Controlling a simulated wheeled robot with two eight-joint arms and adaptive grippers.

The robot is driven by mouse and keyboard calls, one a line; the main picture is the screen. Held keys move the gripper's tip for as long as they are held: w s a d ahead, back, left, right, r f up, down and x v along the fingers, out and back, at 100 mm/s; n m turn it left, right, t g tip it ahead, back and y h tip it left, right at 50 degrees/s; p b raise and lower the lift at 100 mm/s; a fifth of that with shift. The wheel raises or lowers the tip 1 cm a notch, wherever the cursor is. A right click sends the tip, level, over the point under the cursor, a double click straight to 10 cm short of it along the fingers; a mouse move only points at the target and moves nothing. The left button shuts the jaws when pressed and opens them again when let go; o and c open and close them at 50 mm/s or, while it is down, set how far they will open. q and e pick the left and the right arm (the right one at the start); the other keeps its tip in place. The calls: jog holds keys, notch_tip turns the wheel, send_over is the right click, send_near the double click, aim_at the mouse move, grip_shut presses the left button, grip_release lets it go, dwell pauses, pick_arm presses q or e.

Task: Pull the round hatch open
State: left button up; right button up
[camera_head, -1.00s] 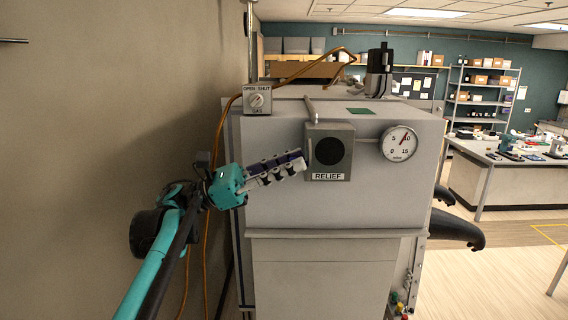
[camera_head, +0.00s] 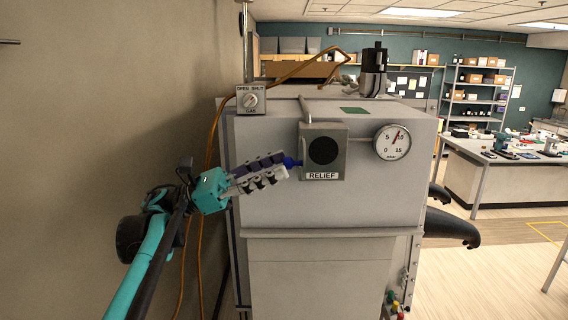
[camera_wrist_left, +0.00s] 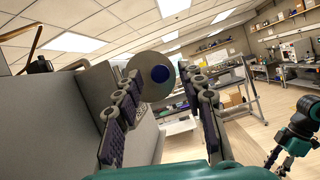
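The grey cabinet (camera_head: 330,211) bears the RELIEF box (camera_head: 336,151), a dial gauge (camera_head: 392,143) and an OPEN/SHUT gas switch (camera_head: 251,100). An orange hose (camera_head: 213,142) hangs between cabinet and left wall. Black gloves (camera_head: 450,226) stick out at right.

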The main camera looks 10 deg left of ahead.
pick_arm(q)
jog(key=v, duration=0.9)
jog(key=shift+f, duration=0.1)
